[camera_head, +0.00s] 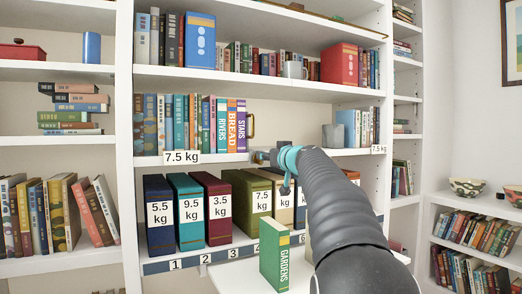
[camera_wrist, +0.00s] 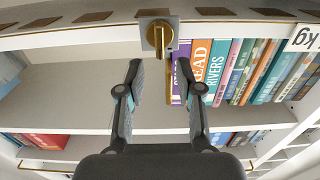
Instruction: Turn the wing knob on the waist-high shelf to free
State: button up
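The brass wing knob (camera_wrist: 158,38) sits on a square grey plate on the front edge of the waist-high shelf (camera_wrist: 85,41). In the wrist view its wing stands upright in the picture, across the shelf edge. No marking for free is readable there. My gripper (camera_wrist: 162,75) is open and empty, its two fingers apart and pointing toward the shelf edge, with the knob between their lines and beyond the tips. In the head view my gripper (camera_head: 268,157) is at the middle shelf's front edge, and I cannot make out the knob clearly there.
A brass bookend (camera_head: 251,126) stands beside the upright books (camera_head: 222,125), close to my gripper's side in the wrist view. Labelled binders (camera_head: 190,212) fill the shelf below. A green book (camera_head: 273,255) stands on a white surface in front.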

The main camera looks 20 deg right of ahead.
jog(key=shift+w+a+p, duration=0.1)
jog(key=shift+w+p, duration=0.6)
jog(key=shift+w, duration=1.4)
grip_shut()
